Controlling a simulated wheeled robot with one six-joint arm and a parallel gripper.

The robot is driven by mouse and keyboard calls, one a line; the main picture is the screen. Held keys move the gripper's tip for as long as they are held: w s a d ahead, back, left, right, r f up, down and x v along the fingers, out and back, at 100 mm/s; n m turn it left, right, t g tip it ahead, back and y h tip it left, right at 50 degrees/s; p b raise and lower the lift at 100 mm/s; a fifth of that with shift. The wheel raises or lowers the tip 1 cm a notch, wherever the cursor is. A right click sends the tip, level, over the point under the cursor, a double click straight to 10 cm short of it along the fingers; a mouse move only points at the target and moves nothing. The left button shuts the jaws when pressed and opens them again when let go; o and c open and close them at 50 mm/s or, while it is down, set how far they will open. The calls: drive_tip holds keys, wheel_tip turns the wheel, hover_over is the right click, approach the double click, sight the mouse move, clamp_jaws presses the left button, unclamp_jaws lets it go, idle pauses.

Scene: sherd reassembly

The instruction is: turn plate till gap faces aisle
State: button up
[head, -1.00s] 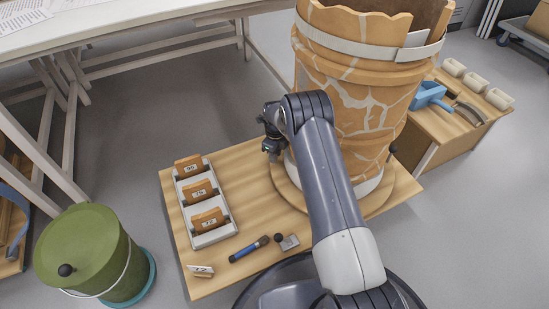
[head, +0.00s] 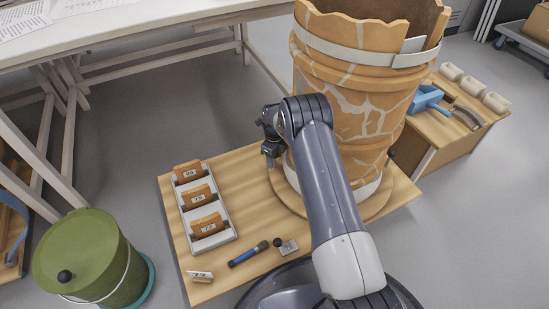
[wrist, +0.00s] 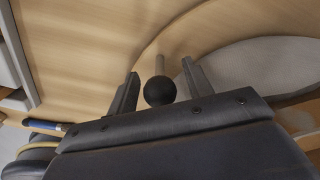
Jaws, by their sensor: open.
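The round wooden plate (head: 398,192) lies on the low wooden table under a large cracked orange vessel (head: 340,75). My gripper (head: 269,158) is at the plate's left edge, pointing down. In the wrist view, my gripper (wrist: 160,70) is open, with a finger on each side of a black ball knob (wrist: 160,91). I cannot tell whether the fingers touch it. Another black knob (head: 391,153) shows at the plate's right side.
A white tray (head: 231,232) of numbered sherds stands left of the plate. A blue-handled tool (head: 248,254) and a small metal piece (head: 288,247) lie in front. A green bucket (head: 95,255) stands on the floor at left.

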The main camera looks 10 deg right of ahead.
wheel_tip(320, 180, up, 10)
drive_tip(key=p, duration=0.3)
drive_tip(key=shift+f+p, duration=0.1)
drive_tip(key=shift+p, duration=0.2)
wheel_tip(320, 180, down, 11)
drive_tip(key=b, duration=0.4)
drive_tip(key=shift+b, duration=0.4)
drive_tip(key=shift+s, duration=0.1)
